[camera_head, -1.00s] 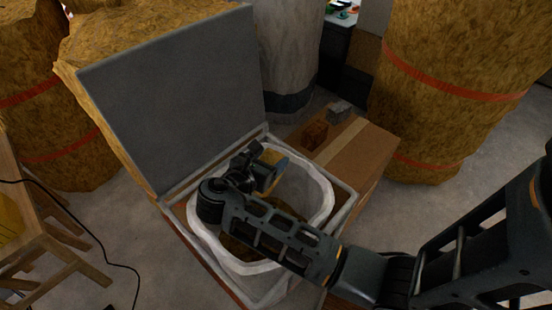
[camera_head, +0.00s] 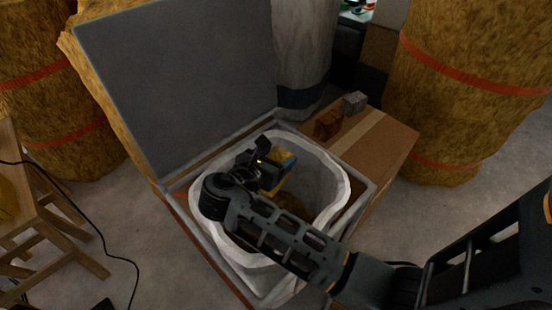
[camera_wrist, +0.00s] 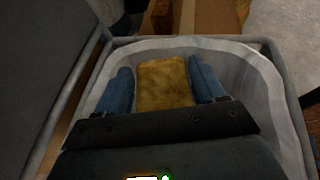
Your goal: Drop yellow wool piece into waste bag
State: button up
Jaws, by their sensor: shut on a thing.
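My gripper (camera_wrist: 162,92) is shut on a yellow wool piece (camera_wrist: 163,84), which sits between its two blue fingers in the wrist view. In the head view the wool piece (camera_head: 285,161) shows partly behind the gripper (camera_head: 280,172). The waste bag (camera_head: 339,206) is a white bag with a folded rim, set in an open grey-framed box. The gripper and wool piece are over the bag's opening. Some brown-yellow material (camera_head: 293,207) shows lower inside the bag, partly hidden by my arm. The near side of the bag is also partly hidden by my arm.
A grey panel lid (camera_head: 180,85) stands up behind the bag on the left. A cardboard box (camera_head: 385,140) beside it holds a brown block (camera_head: 328,124) and a grey block (camera_head: 354,102). Large wool rolls (camera_head: 470,90) stand behind. A wooden stool (camera_head: 45,235) is at left.

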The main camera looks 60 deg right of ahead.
jog(key=shift+f, duration=0.15)
jog(key=o, duration=1.1)
jog(key=v, duration=0.8)
jog(key=shift+d+f, duration=0.1)
